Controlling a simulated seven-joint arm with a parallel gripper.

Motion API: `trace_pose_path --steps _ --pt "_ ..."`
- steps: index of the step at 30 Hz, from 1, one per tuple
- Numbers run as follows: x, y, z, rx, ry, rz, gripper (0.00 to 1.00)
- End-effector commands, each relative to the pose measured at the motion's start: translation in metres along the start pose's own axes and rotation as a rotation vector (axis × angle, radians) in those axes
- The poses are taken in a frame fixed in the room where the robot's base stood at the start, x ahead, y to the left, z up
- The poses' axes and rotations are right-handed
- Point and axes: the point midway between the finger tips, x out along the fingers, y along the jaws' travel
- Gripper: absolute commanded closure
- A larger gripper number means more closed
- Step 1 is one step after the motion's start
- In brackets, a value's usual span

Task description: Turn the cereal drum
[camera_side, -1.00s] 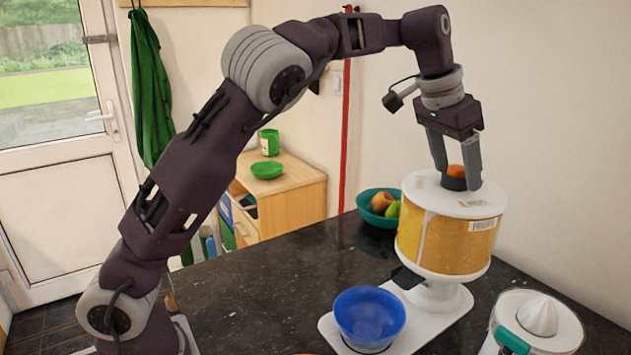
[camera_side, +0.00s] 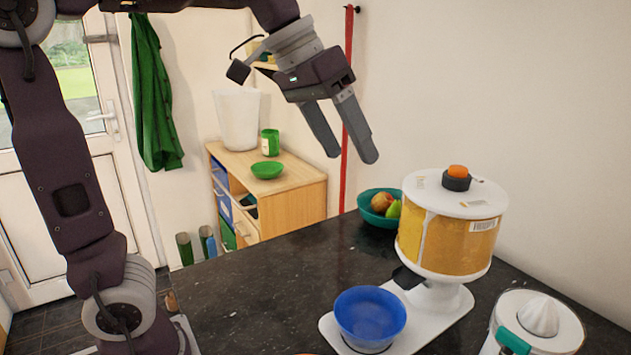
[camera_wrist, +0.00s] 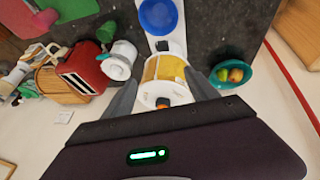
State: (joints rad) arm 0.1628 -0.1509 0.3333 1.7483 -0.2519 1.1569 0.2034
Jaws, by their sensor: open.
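The cereal drum (camera_side: 440,241) is a yellow-filled cylinder with a white lid on a white stand, upright on the dark counter. An orange-topped black knob (camera_side: 457,177) sits on its lid. A blue bowl (camera_side: 369,318) stands on the front of the drum's white base. My gripper (camera_side: 350,160) is open and empty in the air, up and to the left of the drum, apart from it. In the wrist view the drum (camera_wrist: 170,70) and its knob (camera_wrist: 163,102) show between my open fingers, with the blue bowl (camera_wrist: 158,14) beyond.
A teal bowl of fruit (camera_side: 372,209) stands just behind the drum. A white juicer (camera_side: 535,325) is at the front right. A red toaster (camera_wrist: 88,68) shows in the wrist view. The counter (camera_side: 260,290) left of the blue bowl is clear.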

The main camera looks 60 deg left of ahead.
Motion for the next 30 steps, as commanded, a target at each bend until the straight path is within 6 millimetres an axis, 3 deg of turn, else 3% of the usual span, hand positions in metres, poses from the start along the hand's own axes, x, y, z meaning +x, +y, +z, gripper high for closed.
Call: trace_pose_path --steps 6,12,27,29,30 --pt "-0.001 0.009 0.053 0.015 0.041 -0.018 0.33" --pt "0.005 0.022 0.076 0.044 0.106 -0.033 0.33" --pt "0.007 0.026 0.08 0.052 0.124 -0.036 0.33" --pt "0.007 0.029 0.075 0.047 0.137 -0.029 0.33" --pt "0.004 0.036 0.062 0.034 0.171 -0.01 0.33"
